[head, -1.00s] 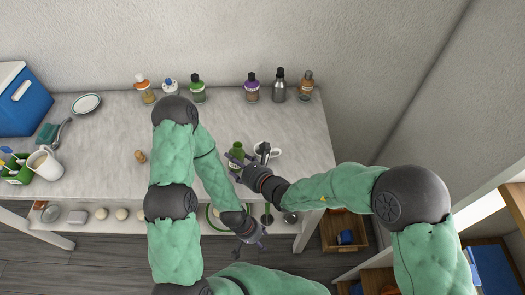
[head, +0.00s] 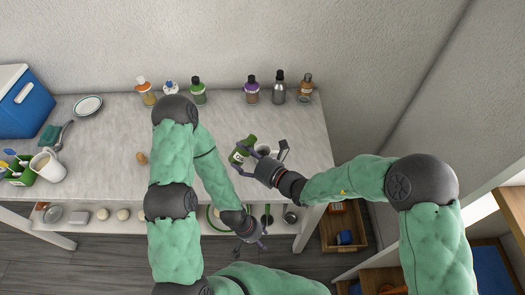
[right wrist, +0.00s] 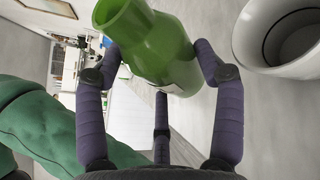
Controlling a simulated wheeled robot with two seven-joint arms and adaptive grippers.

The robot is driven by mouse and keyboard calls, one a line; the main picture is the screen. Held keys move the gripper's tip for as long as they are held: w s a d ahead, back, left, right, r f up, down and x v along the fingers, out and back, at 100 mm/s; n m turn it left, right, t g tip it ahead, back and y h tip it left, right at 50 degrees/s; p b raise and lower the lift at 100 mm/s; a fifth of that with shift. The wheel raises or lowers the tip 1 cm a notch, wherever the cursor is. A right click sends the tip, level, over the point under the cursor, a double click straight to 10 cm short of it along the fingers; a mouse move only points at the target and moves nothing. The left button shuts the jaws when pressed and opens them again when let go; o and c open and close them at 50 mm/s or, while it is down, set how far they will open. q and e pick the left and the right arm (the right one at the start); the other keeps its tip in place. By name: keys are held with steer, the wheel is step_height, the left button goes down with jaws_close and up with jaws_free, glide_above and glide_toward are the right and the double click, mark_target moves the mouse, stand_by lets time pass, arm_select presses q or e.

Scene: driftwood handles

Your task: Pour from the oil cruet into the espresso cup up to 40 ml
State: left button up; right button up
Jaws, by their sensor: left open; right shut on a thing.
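The oil cruet, a green glass bottle (head: 239,156) with a pale label, is held in my right gripper (head: 253,160) above the counter. No stream is visible. My left gripper (head: 250,243) is open and empty, low in front of the counter.
Several bottles stand along the wall, among them a purple-labelled one (head: 252,89) and a dark one (head: 279,86). A small brown object (head: 141,158) lies on the counter. A white mug (head: 46,164) and blue cooler (head: 24,96) are at left.

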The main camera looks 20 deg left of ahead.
steer(key=shift+r+m+y, duration=0.4)
steer(key=shift+r+m, duration=0.2)
steer(key=shift+r, duration=0.05)
steer(key=shift+s+f+m+b, duration=0.1)
steer(key=shift+f+m+b, duration=0.2)
steer(key=shift+f+b, duration=0.6)
steer(key=shift+a+r, duration=0.15)
steer(key=shift+r, duration=0.2)
steer(key=shift+f, duration=0.2)
steer(key=shift+f, duration=0.1)
steer(key=shift+f+b, duration=0.15)
steer(key=shift+b, duration=0.2)
steer(key=shift+f+m+y+b, duration=0.4)
steer(key=shift+f+m+b, duration=0.1)
steer(key=shift+f+b, duration=0.2)
steer(key=shift+s+a+r+m+y+b, duration=0.15)
steer(key=shift+m+y+b, duration=0.25)
steer(key=shift+m+b, duration=0.35)
stand_by(0.6)
